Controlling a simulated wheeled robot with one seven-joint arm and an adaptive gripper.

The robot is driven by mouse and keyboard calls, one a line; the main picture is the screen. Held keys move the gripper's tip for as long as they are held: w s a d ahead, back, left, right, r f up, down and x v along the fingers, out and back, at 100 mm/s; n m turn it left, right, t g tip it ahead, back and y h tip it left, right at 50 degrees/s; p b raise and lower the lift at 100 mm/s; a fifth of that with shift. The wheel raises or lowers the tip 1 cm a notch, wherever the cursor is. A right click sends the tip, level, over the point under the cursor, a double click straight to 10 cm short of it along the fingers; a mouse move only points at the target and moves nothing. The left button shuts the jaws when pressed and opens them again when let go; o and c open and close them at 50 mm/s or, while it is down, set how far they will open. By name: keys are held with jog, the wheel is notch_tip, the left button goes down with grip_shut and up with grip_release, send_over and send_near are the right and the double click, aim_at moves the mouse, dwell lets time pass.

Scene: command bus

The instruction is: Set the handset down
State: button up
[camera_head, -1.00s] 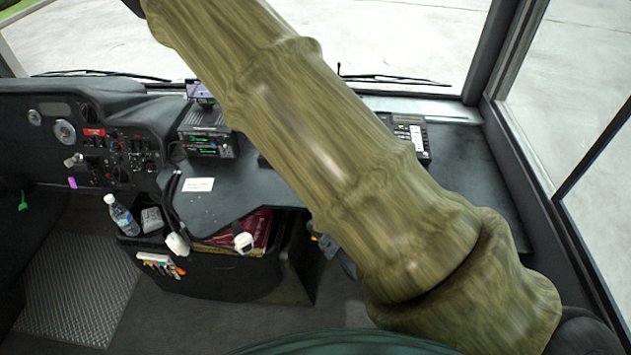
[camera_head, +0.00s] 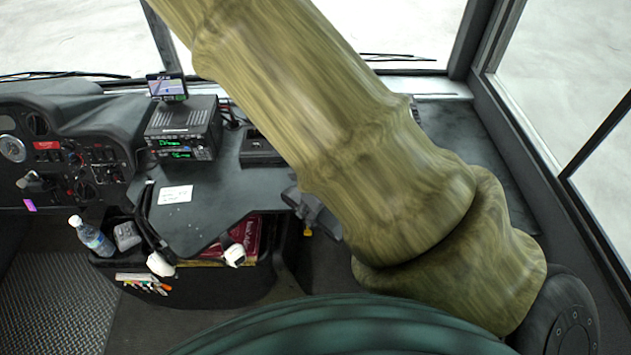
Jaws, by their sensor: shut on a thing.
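My own thick, wood-patterned arm crosses the view from lower right to upper left and covers much of the dash. A black cradle-like unit (camera_head: 259,150) sits on the dash right of the radio, partly hidden by my arm.
A radio box (camera_head: 183,130) with a small screen (camera_head: 167,86) stands on the dash. A white card (camera_head: 176,194) lies on the dark shelf (camera_head: 205,230). Below are white-ended corded pieces (camera_head: 234,256), a bottle (camera_head: 92,238) and pens. The windscreen and side window bound the space.

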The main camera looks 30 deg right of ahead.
jog(key=shift+w+d+f+b, duration=0.15)
jog(key=shift+w+f+b, duration=0.3)
jog(key=shift+w+b, duration=0.35)
jog(key=b, duration=0.3)
jog(key=shift+s+d+r, duration=0.1)
jog(key=shift+d, duration=0.2)
jog(key=b, duration=0.1)
jog(key=w+b, duration=0.1)
jog(key=shift+d+f+b, duration=0.15)
jog(key=shift+f+b, duration=0.05)
jog(key=shift+b, duration=0.15)
jog(key=w+d+b, duration=0.1)
jog(key=b, duration=0.3)
jog(key=shift+r, duration=0.1)
jog(key=shift+w+d+b, duration=0.1)
jog(key=shift+w+b, duration=0.05)
jog(key=shift+b, duration=0.4)
